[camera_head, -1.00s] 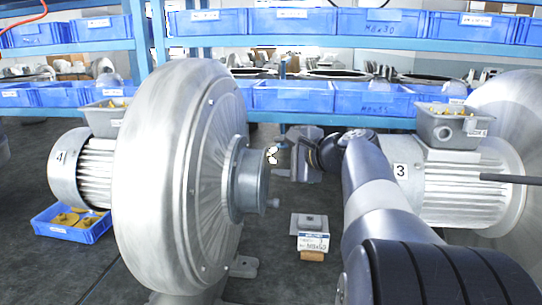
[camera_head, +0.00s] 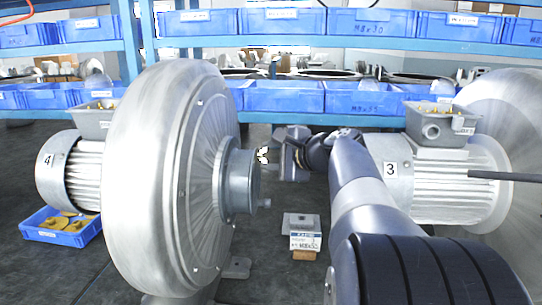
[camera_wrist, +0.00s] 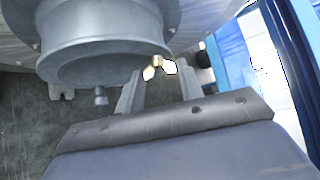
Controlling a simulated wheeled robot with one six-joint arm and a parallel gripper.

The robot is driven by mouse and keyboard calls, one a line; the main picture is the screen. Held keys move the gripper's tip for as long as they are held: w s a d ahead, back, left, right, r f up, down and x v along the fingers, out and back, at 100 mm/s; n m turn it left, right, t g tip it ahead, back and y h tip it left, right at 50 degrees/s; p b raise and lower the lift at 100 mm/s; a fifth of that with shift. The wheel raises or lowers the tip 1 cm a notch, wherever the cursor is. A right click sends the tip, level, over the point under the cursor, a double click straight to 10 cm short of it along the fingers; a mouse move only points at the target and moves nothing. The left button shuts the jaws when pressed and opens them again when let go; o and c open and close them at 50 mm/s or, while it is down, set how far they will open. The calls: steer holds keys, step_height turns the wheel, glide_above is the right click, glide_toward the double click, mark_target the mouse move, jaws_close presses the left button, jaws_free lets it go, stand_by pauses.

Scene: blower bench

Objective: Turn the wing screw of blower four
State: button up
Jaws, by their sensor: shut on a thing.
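Blower four (camera_head: 165,180) is the large silver blower at left in the head view, with a "4" label on its motor. Its round outlet flange (camera_head: 240,180) faces right and shows at the top of the wrist view (camera_wrist: 100,50). The wing screw (camera_head: 263,155) is a small pale yellow piece at the flange's right edge. In the wrist view the wing screw (camera_wrist: 168,66) shows between the fingertips. My gripper (camera_wrist: 160,72) is shut on the wing screw, its fingers reaching in from the right in the head view. The exact contact is too small to see.
A small lug (camera_head: 266,203) sticks out low on the flange. Blower three (camera_head: 450,180) stands at right, behind my arm. A small box (camera_head: 304,232) lies on the floor between the blowers. A blue bin (camera_head: 60,228) sits at left. Blue shelves (camera_head: 290,97) run behind.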

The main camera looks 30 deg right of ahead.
steer(key=shift+r+p, duration=0.2)
steer(key=shift+p, duration=0.5)
steer(key=g+p, duration=0.1)
steer(key=p, duration=0.3)
steer(key=shift+r+m, duration=0.3)
steer(key=shift+m, duration=0.1)
steer(key=g+p, duration=0.1)
steer(key=p, duration=0.4)
steer(key=shift+w+r+m+y, duration=0.1)
steer(key=shift+r+m+y, duration=0.05)
steer(key=shift+m+y, duration=0.25)
steer(key=m+g+y+p, duration=0.1)
steer(key=g+p, duration=0.1)
steer(key=p, duration=0.6)
steer(key=shift+w+d+g, duration=0.1)
steer(key=shift+g, duration=0.3)
steer(key=shift+f+m+p, duration=0.2)
steer(key=shift+m+p, duration=0.2)
steer(key=shift+p, duration=0.55)
steer(key=shift+f+g+p, duration=0.2)
steer(key=shift+g+p, duration=0.3)
steer(key=shift+p, duration=0.15)
steer(key=o, duration=1)
